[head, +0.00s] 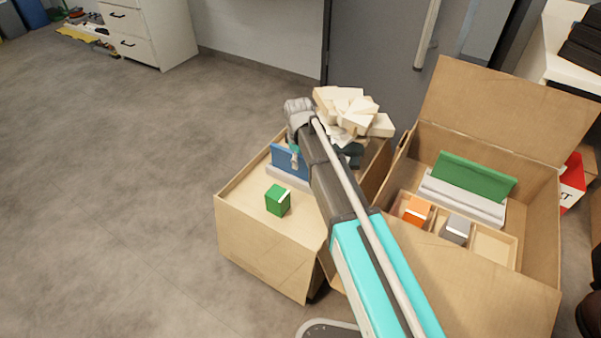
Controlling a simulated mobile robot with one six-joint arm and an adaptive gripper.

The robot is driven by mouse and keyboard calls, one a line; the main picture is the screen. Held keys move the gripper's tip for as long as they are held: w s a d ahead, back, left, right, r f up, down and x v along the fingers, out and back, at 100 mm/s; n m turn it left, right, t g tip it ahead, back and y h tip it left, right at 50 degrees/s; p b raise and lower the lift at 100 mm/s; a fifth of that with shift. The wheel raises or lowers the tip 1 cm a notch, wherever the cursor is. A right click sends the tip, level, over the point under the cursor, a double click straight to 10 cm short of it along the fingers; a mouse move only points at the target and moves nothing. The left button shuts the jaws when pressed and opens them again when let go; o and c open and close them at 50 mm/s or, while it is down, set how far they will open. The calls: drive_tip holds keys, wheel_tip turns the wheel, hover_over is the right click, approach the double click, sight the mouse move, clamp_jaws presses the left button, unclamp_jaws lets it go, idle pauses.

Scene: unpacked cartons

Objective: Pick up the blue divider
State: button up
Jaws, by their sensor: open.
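The blue divider (283,156) stands upright in a pale grey holder (287,180) on top of the left carton (240,201). Its right part is hidden behind my arm. My gripper (296,158) is at the divider, mostly hidden by my own forearm; a small grey and teal part of it shows in front of the blue face. The jaws are open. I cannot tell whether they touch the divider or stand around it.
A green cube (278,200) sits on the left carton's front. White blocks (350,108) are heaped behind. The open right carton (540,220) holds a green divider (475,177) in a grey holder, an orange block (417,209) and a grey block (456,229).

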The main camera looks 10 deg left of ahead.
drive_tip(key=shift+f, duration=0.4)
idle(0.3)
clamp_jaws()
